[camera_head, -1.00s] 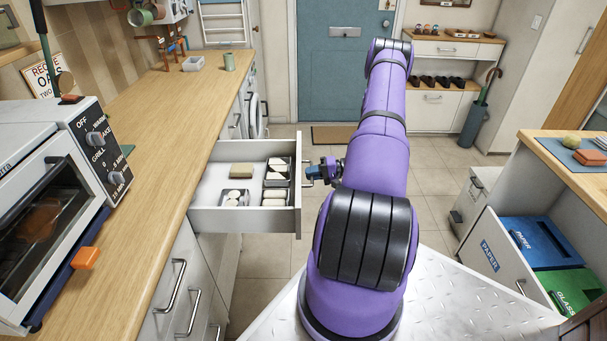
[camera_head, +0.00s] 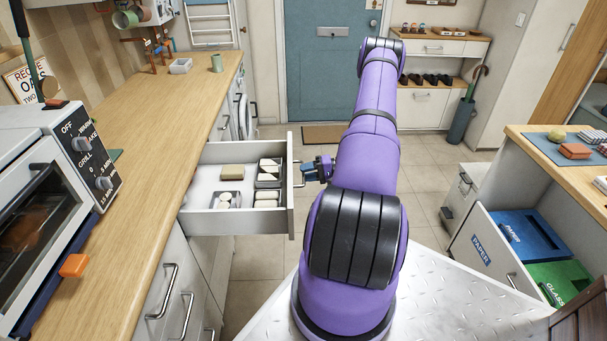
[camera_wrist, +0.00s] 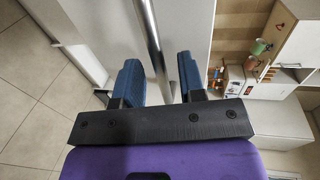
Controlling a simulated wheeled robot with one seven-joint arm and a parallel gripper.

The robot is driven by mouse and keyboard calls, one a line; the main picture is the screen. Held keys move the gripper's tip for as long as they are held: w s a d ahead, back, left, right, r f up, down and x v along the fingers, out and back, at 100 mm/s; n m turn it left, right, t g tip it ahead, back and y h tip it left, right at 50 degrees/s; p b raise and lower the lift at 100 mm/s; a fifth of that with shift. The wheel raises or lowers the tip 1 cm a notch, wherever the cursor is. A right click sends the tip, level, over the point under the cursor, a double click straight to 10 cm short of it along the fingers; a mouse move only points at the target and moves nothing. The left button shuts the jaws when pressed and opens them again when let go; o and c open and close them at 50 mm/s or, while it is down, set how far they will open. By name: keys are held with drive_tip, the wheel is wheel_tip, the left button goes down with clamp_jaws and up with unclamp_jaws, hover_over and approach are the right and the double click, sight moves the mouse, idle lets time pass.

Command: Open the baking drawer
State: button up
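The baking drawer (camera_head: 238,222) is a light grey drawer in the left counter. It stands pulled well out, with a soap-like block and small trays of pale pieces inside. Its bar handle (camera_head: 299,174) is on the front panel. My gripper (camera_head: 316,169) is at this handle, just right of the front panel. In the wrist view, the metal handle bar (camera_wrist: 152,40) runs between the two blue fingers of my gripper (camera_wrist: 161,82). The fingers are apart, with a visible gap beside the bar.
A toaster oven (camera_head: 45,200) stands on the wooden counter (camera_head: 150,140) at left. Closed drawers with bar handles lie below it. At right, a pulled-out unit holds blue and green bins (camera_head: 530,236). Tiled floor (camera_head: 262,262) is free beyond the drawer.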

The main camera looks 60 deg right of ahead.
drive_tip(key=v, duration=0.9)
drive_tip(key=shift+s, duration=0.15)
drive_tip(key=w+a+r+n+g, duration=0.25)
drive_tip(key=w+a+r, duration=0.2)
drive_tip(key=r, duration=0.45)
drive_tip(key=w+a+r+n+g, duration=0.1)
drive_tip(key=w+a+r+g, duration=0.25)
drive_tip(key=a+r, duration=0.35)
drive_tip(key=w+a+r+n+g, duration=0.25)
drive_tip(key=w+a+r, duration=0.2)
drive_tip(key=r, duration=0.55)
drive_tip(key=s+a+r+n+g+h, duration=0.1)
drive_tip(key=s+a+r+g+h, duration=0.25)
drive_tip(key=a+r, duration=0.95)
drive_tip(key=s+a+r+n+t+h, duration=0.1)
drive_tip(key=s+a+r+h, duration=0.1)
drive_tip(key=s+a, duration=0.3)
drive_tip(key=s+a+r+n+t+h, duration=0.1)
drive_tip(key=s+a+r+t+h, duration=0.1)
drive_tip(key=s+a+r, duration=0.2)
drive_tip(key=s+a+r+n+t+h, duration=0.1)
drive_tip(key=s+a+r+t+h, duration=0.1)
drive_tip(key=s+a, duration=0.6)
drive_tip(key=shift+s+a+r, duration=0.25)
drive_tip(key=shift+s+r, duration=0.3)
drive_tip(key=shift+r, duration=0.25)
